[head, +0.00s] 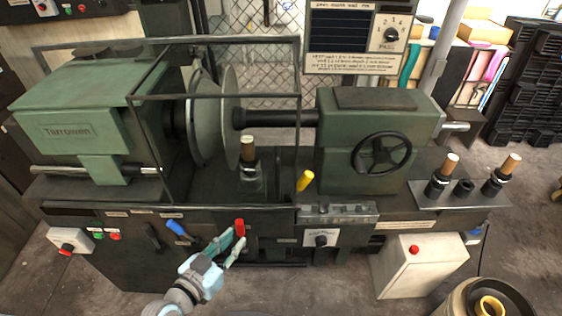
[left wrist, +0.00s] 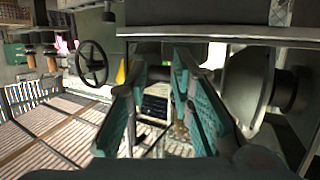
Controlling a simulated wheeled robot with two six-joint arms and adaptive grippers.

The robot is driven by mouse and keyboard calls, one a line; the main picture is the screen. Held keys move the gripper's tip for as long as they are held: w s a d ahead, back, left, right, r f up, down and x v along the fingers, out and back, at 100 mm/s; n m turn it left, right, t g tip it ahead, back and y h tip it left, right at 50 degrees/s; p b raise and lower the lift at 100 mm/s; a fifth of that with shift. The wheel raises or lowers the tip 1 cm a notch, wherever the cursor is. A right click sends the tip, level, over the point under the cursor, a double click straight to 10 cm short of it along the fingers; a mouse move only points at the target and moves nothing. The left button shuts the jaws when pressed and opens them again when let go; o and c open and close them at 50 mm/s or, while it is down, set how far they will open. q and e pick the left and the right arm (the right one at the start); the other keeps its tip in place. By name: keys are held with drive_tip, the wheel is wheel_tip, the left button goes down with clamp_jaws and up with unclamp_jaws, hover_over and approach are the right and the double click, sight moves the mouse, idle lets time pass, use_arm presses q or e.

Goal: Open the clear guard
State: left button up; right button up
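The clear guard (head: 215,96) is a dark-framed see-through box. In the head view it stands around the large pale disc (head: 230,118), with its front frame down in front of the disc. My left gripper (head: 234,241) is below the guard, in front of the machine's front panel. Its fingertips are close to a red-tipped lever (head: 239,226); I cannot tell whether they touch it. In the left wrist view the teal fingers (left wrist: 160,72) are apart, with nothing clearly held between them. The disc also shows at the right there (left wrist: 243,85). My right gripper is not in view.
A blue-handled lever (head: 175,227) and a yellow-tipped lever (head: 305,180) stick out along the machine's front. The handwheel (head: 381,154) and a tool plate (head: 465,193) are to the right. A white box (head: 418,264) stands on the floor at the front right.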

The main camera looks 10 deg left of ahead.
sight(276, 175)
use_arm(q)
drive_tip(key=d+r+m+t+h, duration=0.1)
drive_tip(key=d+r+t+h, duration=0.2)
drive_tip(key=r, duration=1.1)
drive_tip(key=shift+y, duration=0.3)
drive_tip(key=x, duration=0.4)
drive_tip(key=p+x, duration=0.1)
drive_tip(key=x, duration=0.4)
drive_tip(key=d+p+x, duration=0.1)
drive_tip(key=x, duration=0.4)
drive_tip(key=shift+s+f, duration=0.1)
drive_tip(key=shift+f, duration=0.15)
clamp_jaws()
